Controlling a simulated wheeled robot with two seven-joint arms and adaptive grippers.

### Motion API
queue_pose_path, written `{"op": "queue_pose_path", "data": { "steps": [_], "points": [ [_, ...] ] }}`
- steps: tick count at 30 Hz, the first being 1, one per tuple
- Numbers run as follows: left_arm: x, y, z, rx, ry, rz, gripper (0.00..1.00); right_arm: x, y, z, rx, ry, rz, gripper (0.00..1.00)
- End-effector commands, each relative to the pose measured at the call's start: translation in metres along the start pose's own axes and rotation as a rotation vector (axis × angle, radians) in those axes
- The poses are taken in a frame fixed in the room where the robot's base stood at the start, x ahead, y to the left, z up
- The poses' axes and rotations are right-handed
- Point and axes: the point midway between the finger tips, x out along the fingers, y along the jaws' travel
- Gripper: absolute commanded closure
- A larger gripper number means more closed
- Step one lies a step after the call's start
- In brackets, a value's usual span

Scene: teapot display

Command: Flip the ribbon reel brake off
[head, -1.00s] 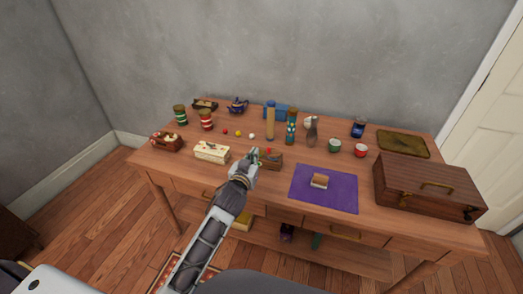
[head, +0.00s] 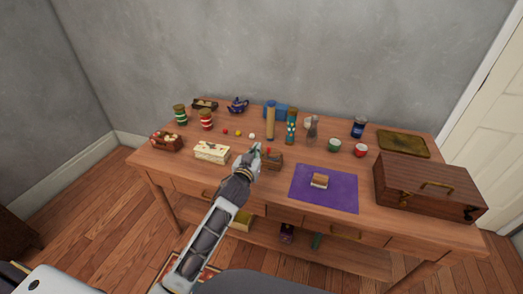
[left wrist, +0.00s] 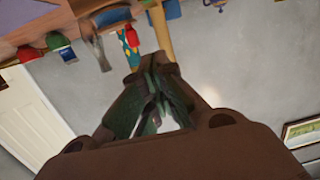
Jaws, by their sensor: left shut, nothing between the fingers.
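A small brown wooden box-like piece (head: 273,161) with a red knob (head: 268,151) stands near the table's front edge in the head view. It may be the ribbon reel with its brake; no ribbon or brake setting can be made out. My left gripper (head: 256,150) is at its left end, close to the red knob. Its fingers are shut and empty; contact with the piece cannot be told. In the left wrist view the shut fingers (left wrist: 158,66) show, but the wooden piece cannot be made out. My right gripper is not in view.
A cream patterned box (head: 212,152) stands left of the gripper. A purple mat (head: 335,202) with a small block (head: 319,181) lies to the right. A tan cylinder (head: 270,122) and a teal patterned bottle (head: 291,127) stand behind. A large wooden case (head: 425,188) fills the right end.

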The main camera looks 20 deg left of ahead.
Motion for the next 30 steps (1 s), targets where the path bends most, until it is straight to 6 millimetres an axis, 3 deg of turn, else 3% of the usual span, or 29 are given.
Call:
{"op": "queue_pose_path", "data": {
  "steps": [25,30],
  "points": [
    [0.07,0.0,0.0,0.0,0.0,0.0,1.0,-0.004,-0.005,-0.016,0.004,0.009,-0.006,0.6],
    [0.074,0.0,0.021,0.0,-0.003,0.0,1.0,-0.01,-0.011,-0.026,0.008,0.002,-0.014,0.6]
  ]
}}
